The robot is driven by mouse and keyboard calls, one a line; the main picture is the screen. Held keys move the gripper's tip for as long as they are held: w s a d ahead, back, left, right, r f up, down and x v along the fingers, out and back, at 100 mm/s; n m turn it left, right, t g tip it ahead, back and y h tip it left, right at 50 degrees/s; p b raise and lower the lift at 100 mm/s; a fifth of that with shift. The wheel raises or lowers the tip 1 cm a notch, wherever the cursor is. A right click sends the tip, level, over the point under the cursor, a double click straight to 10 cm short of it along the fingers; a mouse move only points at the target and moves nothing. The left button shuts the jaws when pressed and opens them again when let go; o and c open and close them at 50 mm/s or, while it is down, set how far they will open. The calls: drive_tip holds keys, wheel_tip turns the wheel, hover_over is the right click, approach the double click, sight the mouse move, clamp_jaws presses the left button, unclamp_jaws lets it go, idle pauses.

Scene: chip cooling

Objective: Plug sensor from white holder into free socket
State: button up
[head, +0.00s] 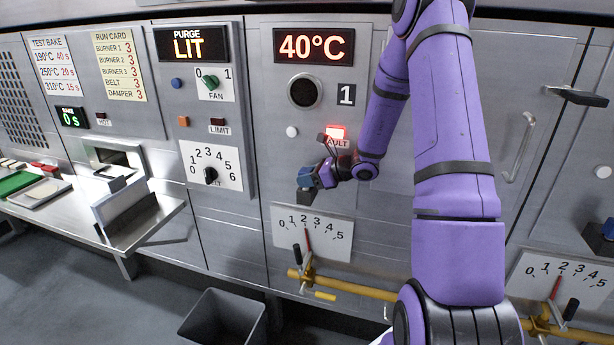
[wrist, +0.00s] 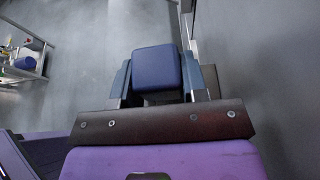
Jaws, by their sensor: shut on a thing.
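My gripper (head: 316,179) is in front of the steel panel, below the lit red FAULT lamp and above a 0–5 dial. In the wrist view my gripper (wrist: 156,80) is shut on a blue block (wrist: 155,66), which looks like the sensor, with a finger on each side. In the head view a small dark blue and black shape shows at the fingertips; I cannot tell sensor from socket there, nor whether they touch. The white holder is not clearly identifiable in either view.
A round dark port (head: 304,92) and a 40°C display (head: 314,46) are above my gripper. A yellow pipe (head: 350,287) with a valve handle runs below. A grey bin (head: 224,320) stands on the floor. A blue block (head: 608,228) shows at the right edge.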

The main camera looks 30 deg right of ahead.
drive_tip(key=shift+f, duration=0.45)
drive_tip(key=o, duration=1)
drive_tip(key=shift+o, duration=0.2)
drive_tip(key=v, duration=0.7)
drive_tip(key=shift+s+d, duration=0.2)
